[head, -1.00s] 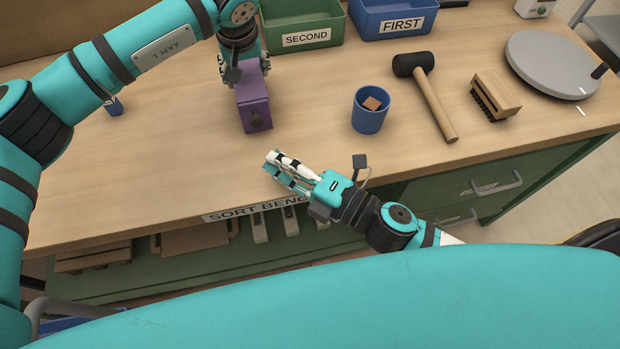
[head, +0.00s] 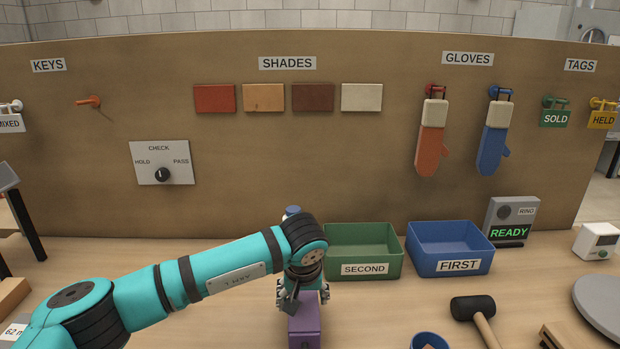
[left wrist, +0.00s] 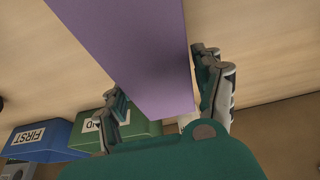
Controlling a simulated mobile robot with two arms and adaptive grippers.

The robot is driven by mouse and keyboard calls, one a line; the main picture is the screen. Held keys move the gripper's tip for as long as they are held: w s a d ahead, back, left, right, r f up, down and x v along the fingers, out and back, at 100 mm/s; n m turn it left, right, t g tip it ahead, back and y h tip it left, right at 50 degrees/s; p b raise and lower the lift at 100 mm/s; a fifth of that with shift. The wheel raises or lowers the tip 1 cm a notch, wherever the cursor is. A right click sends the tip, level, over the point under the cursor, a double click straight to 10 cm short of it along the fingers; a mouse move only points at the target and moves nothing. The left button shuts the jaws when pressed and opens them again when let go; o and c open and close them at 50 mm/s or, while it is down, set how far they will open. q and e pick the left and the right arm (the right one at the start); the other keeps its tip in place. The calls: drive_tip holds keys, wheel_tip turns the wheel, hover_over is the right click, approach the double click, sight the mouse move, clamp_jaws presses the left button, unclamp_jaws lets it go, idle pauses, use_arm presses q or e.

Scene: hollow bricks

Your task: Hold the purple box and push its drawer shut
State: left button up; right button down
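The purple box (head: 304,325) stands on the bench at the bottom edge of the head view, its lower part cut off. It fills the upper middle of the left wrist view (left wrist: 135,50). My left gripper (head: 303,296) comes down on the far end of the box. In the left wrist view its fingers (left wrist: 160,99) lie close against two opposite sides, so it looks shut on the box. The drawer's front is mostly out of the picture, and I cannot tell how far open it is. My right gripper is out of view.
A green SECOND bin (head: 363,249) and a blue FIRST bin (head: 450,246) stand behind the box to the right. A mallet (head: 474,310) and a blue cup (head: 428,340) lie nearer. A tall board (head: 330,160) closes off the back.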

sight(303, 308)
use_arm(q)
drive_tip(key=shift+o, duration=1.1)
drive_tip(key=v, duration=1.2)
drive_tip(key=shift+f, duration=0.1)
